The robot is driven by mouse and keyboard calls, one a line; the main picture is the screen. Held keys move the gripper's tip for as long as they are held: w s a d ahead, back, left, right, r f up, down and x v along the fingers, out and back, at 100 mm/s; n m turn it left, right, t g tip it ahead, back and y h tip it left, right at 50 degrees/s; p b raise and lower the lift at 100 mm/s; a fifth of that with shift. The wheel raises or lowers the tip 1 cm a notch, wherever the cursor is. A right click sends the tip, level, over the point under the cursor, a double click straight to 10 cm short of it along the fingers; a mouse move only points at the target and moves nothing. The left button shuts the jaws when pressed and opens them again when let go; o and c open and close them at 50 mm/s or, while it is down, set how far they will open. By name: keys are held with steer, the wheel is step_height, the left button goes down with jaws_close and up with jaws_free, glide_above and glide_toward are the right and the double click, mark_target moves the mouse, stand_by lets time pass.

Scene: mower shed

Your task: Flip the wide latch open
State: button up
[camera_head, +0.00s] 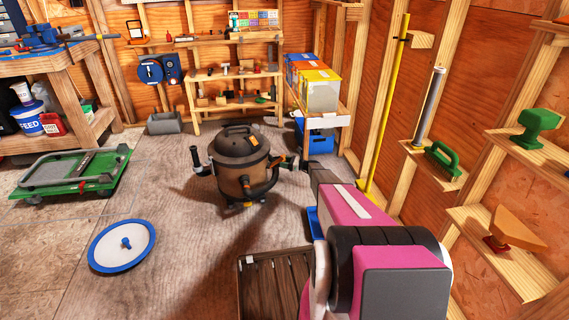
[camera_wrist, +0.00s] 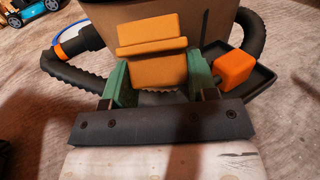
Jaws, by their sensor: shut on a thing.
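The wide latch (camera_wrist: 153,48) is a yellow-orange stepped piece on the side of the brown shop vacuum (camera_head: 237,165). In the wrist view my gripper (camera_wrist: 153,84) has one green finger on each side of the latch's lower part, and it is shut on it. The vacuum's brown wall (camera_wrist: 205,22) shows behind the latch. In the head view my gripper is beside the vacuum's right side, and I cannot make out the latch there.
An orange block (camera_wrist: 233,68) on a dark ledge sits just right of my gripper. A black hose (camera_wrist: 85,70) curves on the left. A blue-rimmed white disc (camera_head: 122,245) and a green cart (camera_head: 72,172) are on the floor. Wall shelves (camera_head: 430,165) line the right.

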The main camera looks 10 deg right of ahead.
steer(key=shift+w+a+f, duration=0.1)
steer(key=shift+a+f, duration=0.05)
steer(key=shift+f, duration=0.1)
steer(key=o, duration=1.3)
steer(key=shift+r, duration=0.1)
steer(key=shift+d, duration=0.35)
steer(key=v, duration=1)
